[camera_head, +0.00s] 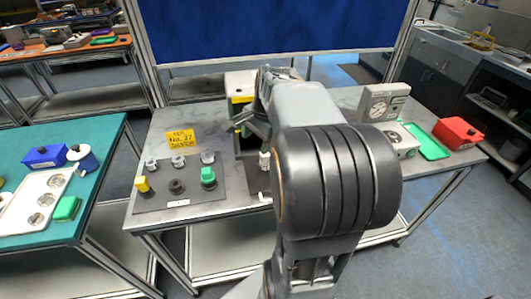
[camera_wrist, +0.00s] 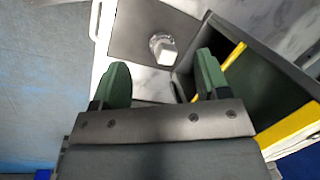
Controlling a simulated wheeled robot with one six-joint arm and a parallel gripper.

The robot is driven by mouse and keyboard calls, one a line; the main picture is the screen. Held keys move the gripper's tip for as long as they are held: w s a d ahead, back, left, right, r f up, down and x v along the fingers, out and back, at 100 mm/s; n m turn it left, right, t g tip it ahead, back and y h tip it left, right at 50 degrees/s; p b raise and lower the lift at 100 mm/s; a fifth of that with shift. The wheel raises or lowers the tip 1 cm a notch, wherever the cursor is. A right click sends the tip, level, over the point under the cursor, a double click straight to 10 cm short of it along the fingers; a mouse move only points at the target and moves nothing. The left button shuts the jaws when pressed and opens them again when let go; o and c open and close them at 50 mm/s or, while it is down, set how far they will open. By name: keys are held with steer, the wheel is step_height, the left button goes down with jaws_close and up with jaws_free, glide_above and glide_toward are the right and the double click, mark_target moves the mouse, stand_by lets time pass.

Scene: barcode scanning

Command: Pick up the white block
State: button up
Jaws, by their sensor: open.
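The white block (camera_wrist: 166,52) stands on a round clear or grey base on a dark grey mat (camera_wrist: 135,30) in the wrist view. My gripper (camera_wrist: 161,78) shows there with two green fingertips spread apart and nothing between them. The block lies beyond the fingertips, roughly in line with the gap and a little nearer the right finger. In the head view, a small white piece (camera_head: 264,160) shows at the left edge of my arm and may be the same block.
A dark box with a yellow edge (camera_wrist: 235,55) stands close to the right finger in the wrist view. In the head view, a mat (camera_head: 193,199) with several knobs lies left of my arm. A green tray (camera_head: 427,142) and red box (camera_head: 458,133) are at the right.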

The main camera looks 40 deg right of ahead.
steer(key=d+m, duration=0.5)
steer(key=d, duration=0.2)
glide_above(265, 158)
steer(key=d, duration=0.2)
steer(key=shift+m+y, duration=0.3)
steer(key=shift+y, duration=0.1)
steer(key=f, duration=0.6)
steer(key=shift+s+f+p, duration=0.1)
steer(key=shift+s+p, duration=0.15)
steer(key=shift+p, duration=0.15)
steer(key=shift+w+p+x, duration=0.15)
steer(key=shift+p+x, duration=0.1)
steer(key=shift+x, duration=1.4)
steer(key=shift+w+p+x, duration=0.15)
steer(key=shift+p+x, duration=0.1)
steer(key=shift+x, duration=1.35)
steer(key=shift+d, duration=0.1)
steer(key=c, duration=1)
